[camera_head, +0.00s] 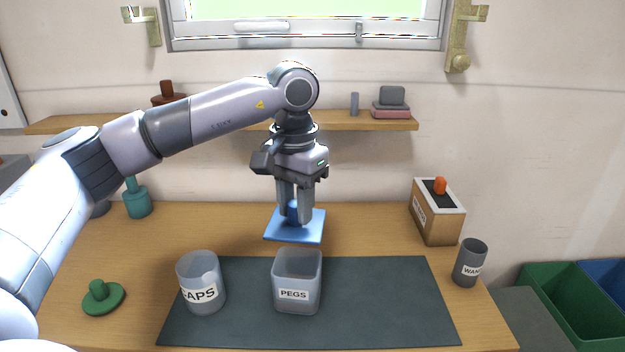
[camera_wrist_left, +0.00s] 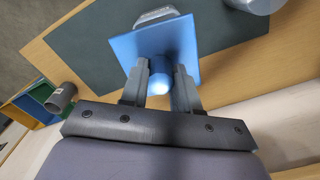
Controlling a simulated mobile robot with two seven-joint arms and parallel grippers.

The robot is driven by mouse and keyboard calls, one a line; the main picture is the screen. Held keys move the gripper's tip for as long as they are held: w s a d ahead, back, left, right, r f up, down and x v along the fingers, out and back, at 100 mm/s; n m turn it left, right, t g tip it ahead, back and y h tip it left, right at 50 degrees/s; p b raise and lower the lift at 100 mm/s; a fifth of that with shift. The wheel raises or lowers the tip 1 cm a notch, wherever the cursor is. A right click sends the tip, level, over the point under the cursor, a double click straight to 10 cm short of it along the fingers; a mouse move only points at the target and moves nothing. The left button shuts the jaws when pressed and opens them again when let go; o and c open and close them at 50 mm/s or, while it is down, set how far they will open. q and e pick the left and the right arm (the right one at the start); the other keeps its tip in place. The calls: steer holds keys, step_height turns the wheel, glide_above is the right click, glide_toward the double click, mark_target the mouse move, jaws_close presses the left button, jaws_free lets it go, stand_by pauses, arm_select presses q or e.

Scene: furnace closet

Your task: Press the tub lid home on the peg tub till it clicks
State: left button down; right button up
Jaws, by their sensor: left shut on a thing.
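My left gripper (camera_head: 295,214) is shut on the knob of a blue square lid (camera_head: 284,232). The lid is held up behind the peg tub (camera_head: 297,284), apart from it in the head view. The peg tub is clear grey, labelled PEGS, open on top, and stands on the dark mat. In the left wrist view the lid (camera_wrist_left: 184,43) hangs between the fingertips (camera_wrist_left: 160,78) and hides most of a pale tub beyond it. My right gripper is not in view.
A round CAPS tub (camera_head: 201,283) stands left of the peg tub on the mat (camera_head: 390,300). A green round lid (camera_head: 103,299) lies at the left. A grey cup (camera_head: 470,262) and a wooden box (camera_head: 436,213) stand at the right. A shelf (camera_head: 345,121) runs behind my arm. The mat's right side is clear.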

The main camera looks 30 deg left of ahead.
mark_target(295, 227)
arm_select(q)
steer(key=shift+w+a+r, duration=0.2)
steer(key=shift+w+r, duration=0.15)
steer(key=shift+r, duration=0.05)
steer(key=shift+s, duration=0.2)
steer(key=shift+r, duration=0.15)
step_height(295, 227, down, 6)
steer(key=b, duration=0.3)
steer(key=shift+b, duration=0.4)
steer(key=shift+f+b, duration=0.5)
steer(key=shift+f, duration=0.45)
stand_by(0.4)
steer(key=shift+f+b, duration=0.6)
steer(key=shift+f, duration=0.45)
steer(key=c, duration=0.8)
jaws_free()
steer(key=shift+o, duration=0.2)
